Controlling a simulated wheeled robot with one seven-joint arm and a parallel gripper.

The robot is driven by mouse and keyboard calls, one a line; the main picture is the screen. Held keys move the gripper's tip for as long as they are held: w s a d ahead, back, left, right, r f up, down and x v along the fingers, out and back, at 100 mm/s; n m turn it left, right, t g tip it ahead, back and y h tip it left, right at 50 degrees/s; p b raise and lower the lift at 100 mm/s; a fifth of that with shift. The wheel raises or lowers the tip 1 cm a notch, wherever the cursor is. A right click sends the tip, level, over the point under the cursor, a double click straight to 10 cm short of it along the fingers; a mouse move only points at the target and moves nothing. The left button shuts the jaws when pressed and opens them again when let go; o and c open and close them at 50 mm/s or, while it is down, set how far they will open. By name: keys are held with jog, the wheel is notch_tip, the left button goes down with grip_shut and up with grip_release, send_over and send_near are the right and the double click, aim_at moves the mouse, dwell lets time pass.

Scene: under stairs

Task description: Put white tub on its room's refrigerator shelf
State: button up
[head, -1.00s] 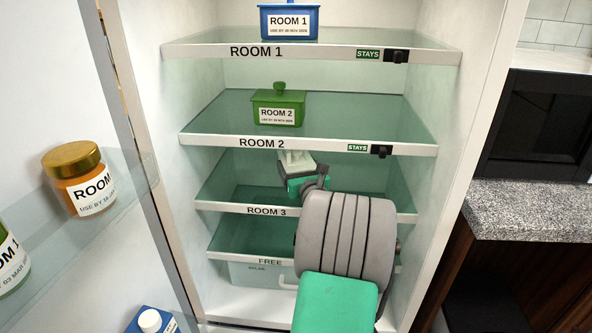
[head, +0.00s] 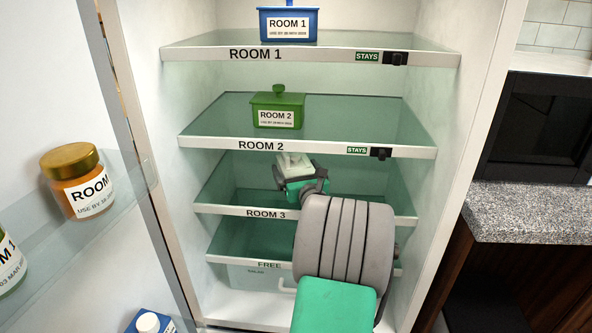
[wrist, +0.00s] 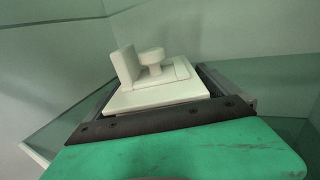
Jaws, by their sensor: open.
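The white tub (head: 293,161) is at the ROOM 3 level of the open refrigerator, behind my gripper. In the wrist view its white lid (wrist: 158,93) with a round knob and an upright white piece shows close ahead. My gripper (head: 300,180) is open, its fingers apart at the near side of the tub. My gripper and arm hide the tub's lower part, so I cannot tell its contact with the shelf or read a label. The ROOM 3 shelf (head: 225,209) has a white front edge.
A green ROOM 2 tub (head: 278,112) and a blue ROOM 1 tub (head: 288,24) stand on the shelves above. The FREE shelf (head: 235,262) is below. The open door at left holds an orange jar (head: 75,182). A speckled counter (head: 530,212) is at right.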

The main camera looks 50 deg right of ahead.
jog(key=v, duration=1.1)
jog(key=shift+s+a+r+p, duration=0.1)
jog(key=shift+s+p, duration=0.2)
jog(key=shift+s, duration=0.05)
jog(key=shift+s+a, duration=0.1)
